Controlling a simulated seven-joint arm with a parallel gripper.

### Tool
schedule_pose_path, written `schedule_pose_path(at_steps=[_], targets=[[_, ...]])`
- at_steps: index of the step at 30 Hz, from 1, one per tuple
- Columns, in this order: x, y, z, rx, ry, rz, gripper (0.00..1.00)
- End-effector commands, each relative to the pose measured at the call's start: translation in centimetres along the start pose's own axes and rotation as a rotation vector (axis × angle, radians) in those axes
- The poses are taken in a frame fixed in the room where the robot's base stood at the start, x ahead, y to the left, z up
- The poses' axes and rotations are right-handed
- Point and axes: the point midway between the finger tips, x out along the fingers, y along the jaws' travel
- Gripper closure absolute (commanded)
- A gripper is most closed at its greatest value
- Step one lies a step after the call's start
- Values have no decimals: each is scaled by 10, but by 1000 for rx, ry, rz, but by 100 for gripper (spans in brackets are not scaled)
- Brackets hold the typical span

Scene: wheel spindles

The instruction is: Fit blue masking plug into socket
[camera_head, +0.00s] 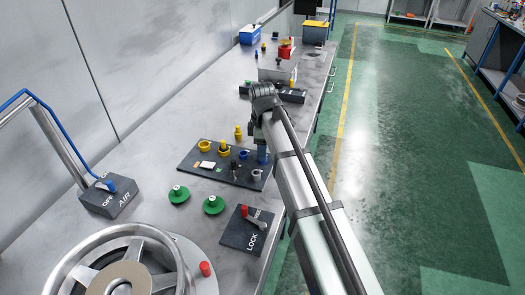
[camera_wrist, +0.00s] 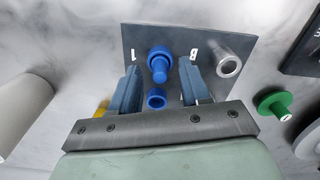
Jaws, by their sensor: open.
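The blue masking plug (camera_wrist: 159,62), with a wide collar and narrower stem, shows between my gripper's fingers in the wrist view. The blue ring-shaped socket (camera_wrist: 156,99) is beside it, nearer my gripper's palm, its opening visible. My gripper (camera_wrist: 160,72) is open, with a finger on each side of the plug and visible gaps on both sides. In the head view my gripper (camera_head: 262,153) is over the right part of the dark board (camera_head: 194,165); the arm and fingers hide much there.
Yellow parts (camera_head: 223,148) are on the board, with green discs (camera_head: 178,194) in front. The lock box (camera_head: 244,230) and handwheel (camera_head: 125,262) are nearer.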

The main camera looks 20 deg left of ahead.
Motion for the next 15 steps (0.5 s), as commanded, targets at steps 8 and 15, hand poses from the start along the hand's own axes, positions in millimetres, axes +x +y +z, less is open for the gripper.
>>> schedule_pose_path(at_steps=[8, 15], targets=[[-46, 1, 0, 0, 1, 2, 54], [-86, 1, 0, 0, 1, 2, 54]])
